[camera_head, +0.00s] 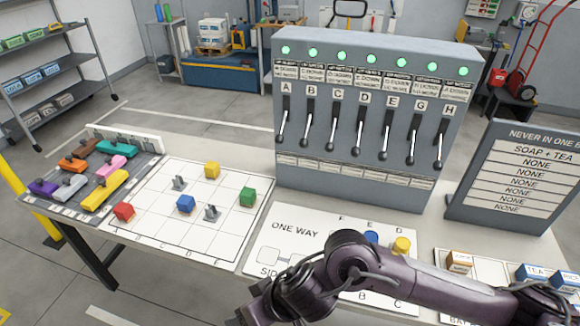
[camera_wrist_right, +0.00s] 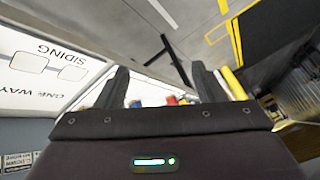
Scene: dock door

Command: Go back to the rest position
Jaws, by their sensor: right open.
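My right arm reaches in from the right edge of the head view and bends above the front of the table (camera_head: 235,245), over the ONE WAY board (camera_head: 270,240). My right gripper (camera_wrist_right: 160,88) shows in the right wrist view with its two dark fingers apart. I see nothing held between them; small coloured shapes show blurred beyond. In the head view its fingertips cannot be made out. My left gripper is in neither view.
A grey lever panel (camera_head: 360,190) with green lights stands at the table's back. A white grid board (camera_head: 150,220) holds several coloured blocks. A dark sign (camera_head: 520,175) stands right. Small boxes (camera_head: 460,262) sit at the right front. A shelf (camera_head: 45,75) stands left.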

